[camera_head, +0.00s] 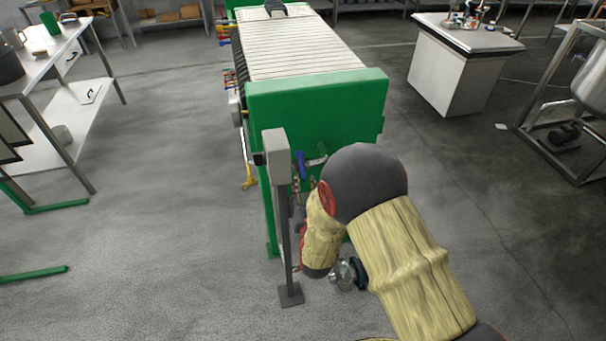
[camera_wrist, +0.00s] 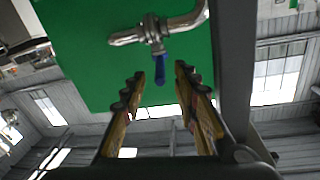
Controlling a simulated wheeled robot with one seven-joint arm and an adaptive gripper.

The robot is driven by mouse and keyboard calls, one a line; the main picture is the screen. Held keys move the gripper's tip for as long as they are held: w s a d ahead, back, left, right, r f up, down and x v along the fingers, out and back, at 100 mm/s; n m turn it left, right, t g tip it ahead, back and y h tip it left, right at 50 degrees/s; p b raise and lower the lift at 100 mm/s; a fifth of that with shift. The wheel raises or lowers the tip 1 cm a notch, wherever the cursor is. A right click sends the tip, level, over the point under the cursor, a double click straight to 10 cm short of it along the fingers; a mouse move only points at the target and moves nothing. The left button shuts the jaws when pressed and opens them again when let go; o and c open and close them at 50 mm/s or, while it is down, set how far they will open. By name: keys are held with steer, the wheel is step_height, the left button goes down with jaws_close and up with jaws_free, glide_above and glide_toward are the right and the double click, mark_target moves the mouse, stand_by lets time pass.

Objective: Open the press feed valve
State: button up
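The press feed valve has a blue lever handle (camera_head: 300,165) on a steel pipe (camera_head: 317,161) at the near green end plate of the filter press (camera_head: 318,105). In the wrist view the blue handle (camera_wrist: 159,69) sticks out from the valve body (camera_wrist: 153,30) against the green plate. My gripper (camera_wrist: 159,74) is open, with the handle's end between its two fingertips. I see gaps to both fingers and no contact. In the head view my arm partly hides the gripper, and only a small part of the fingers shows below the handle.
A grey post with a box (camera_head: 275,145) stands just left of the valve. A steel bench (camera_head: 75,95) is at the left, a white cabinet (camera_head: 455,75) at the back right, and a tank frame (camera_head: 565,110) at the right. The floor left of the press is mostly clear.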

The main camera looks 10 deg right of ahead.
steer(key=s+a, duration=0.1)
steer(key=s, duration=0.5)
steer(key=shift+s, duration=0.25)
